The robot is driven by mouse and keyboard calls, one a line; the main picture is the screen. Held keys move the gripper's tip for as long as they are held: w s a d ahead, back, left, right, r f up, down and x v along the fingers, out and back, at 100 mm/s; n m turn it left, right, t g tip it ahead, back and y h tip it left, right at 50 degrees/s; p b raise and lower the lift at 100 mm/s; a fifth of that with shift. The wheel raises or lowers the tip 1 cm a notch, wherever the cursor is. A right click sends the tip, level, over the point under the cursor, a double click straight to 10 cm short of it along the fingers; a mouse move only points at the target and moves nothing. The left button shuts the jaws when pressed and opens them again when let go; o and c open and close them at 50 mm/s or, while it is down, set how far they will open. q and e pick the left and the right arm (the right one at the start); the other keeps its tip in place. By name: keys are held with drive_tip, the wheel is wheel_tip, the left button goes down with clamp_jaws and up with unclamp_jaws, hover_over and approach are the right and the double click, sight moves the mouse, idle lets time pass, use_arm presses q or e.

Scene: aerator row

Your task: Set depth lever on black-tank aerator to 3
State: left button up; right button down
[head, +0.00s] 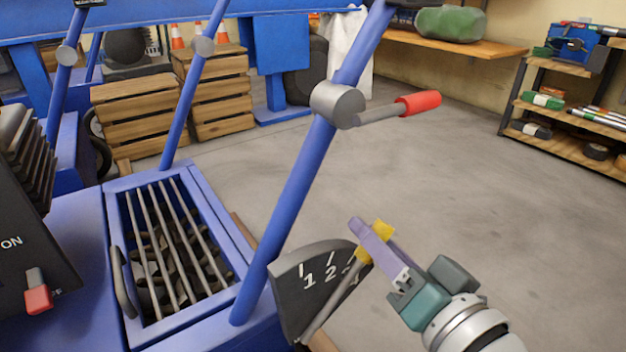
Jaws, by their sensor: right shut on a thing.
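The depth lever (331,304) is a grey rod with a yellow grip (383,231), on the right side of the blue aerator (236,304). A dark dial plate (290,277) beside it carries white numbers. The 1 and 2 are clear; a further mark right of the 2 is partly hidden by the lever. The rod crosses the plate just right of the 2. My right gripper (372,243), with purple fingers, comes from the lower right and is shut on the lever's yellow grip. My left gripper is not in view. I cannot make out a black tank.
A red-handled crank (418,102) juts right from the aerator's blue handle bar (308,172), above my right gripper. A dark housing with a red switch (38,297) is at left. Wooden crates (140,120) stand behind. Open floor (450,160) lies to the right, before a shelf rack (565,112).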

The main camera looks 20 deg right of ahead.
drive_tip(key=c, duration=0.7)
unclamp_jaws()
drive_tip(key=shift+o, duration=0.2)
drive_tip(key=shift+s+r, duration=0.1)
drive_tip(key=shift+s, duration=0.2)
drive_tip(key=s+d+p, duration=0.1)
drive_tip(key=s+p, duration=0.3)
drive_tip(key=s, duration=0.5)
drive_tip(key=shift+s+d+r+p, duration=0.15)
drive_tip(key=shift+d+r+p, duration=0.1)
drive_tip(key=shift+p, duration=0.05)
